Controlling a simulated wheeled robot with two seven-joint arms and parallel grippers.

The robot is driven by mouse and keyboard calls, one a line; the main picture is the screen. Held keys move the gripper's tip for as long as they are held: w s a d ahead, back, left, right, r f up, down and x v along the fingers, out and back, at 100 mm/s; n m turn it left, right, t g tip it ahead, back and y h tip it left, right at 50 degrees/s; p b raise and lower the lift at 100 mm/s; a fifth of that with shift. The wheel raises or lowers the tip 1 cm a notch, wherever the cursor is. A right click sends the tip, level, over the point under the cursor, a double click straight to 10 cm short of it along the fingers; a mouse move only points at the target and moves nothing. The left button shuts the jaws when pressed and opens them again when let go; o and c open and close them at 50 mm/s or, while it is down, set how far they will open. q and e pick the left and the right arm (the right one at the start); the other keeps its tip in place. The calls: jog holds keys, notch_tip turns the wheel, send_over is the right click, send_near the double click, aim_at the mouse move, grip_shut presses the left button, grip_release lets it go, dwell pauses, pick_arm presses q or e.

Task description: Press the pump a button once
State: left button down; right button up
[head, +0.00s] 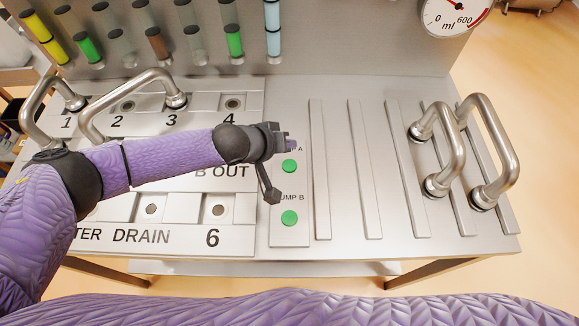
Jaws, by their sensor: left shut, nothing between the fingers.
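The pump A button (289,166) is a green round button on a narrow metal panel. Its label is partly hidden by my left gripper, leaving "P A" showing. The pump B button (289,218) is a similar green button below it on the same panel. My left gripper (289,144) is shut and empty, with its tip just above the pump A button in the picture. I cannot tell whether it touches the panel. My right gripper is not in view.
Metal handles (498,152) stand at the right, and others (130,100) at the left. Raised strips (364,170) run beside the button panel. Coloured tubes (233,40) line the back wall, with a round gauge (455,12) at top right. Numbered plates lie under my left arm.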

aim_at(294, 162)
pick_arm(q)
notch_tip(294, 162, down, 6)
jog(key=b, duration=0.4)
jog(key=shift+r, duration=0.25)
jog(key=shift+f, duration=0.2)
dwell(1.3)
jog(key=shift+f+b, duration=0.3)
jog(key=shift+f, duration=0.1)
jog(key=shift+f, duration=0.4)
dwell(0.3)
dwell(0.4)
jog(key=shift+r+p, duration=0.6)
jog(key=shift+r, duration=0.2)
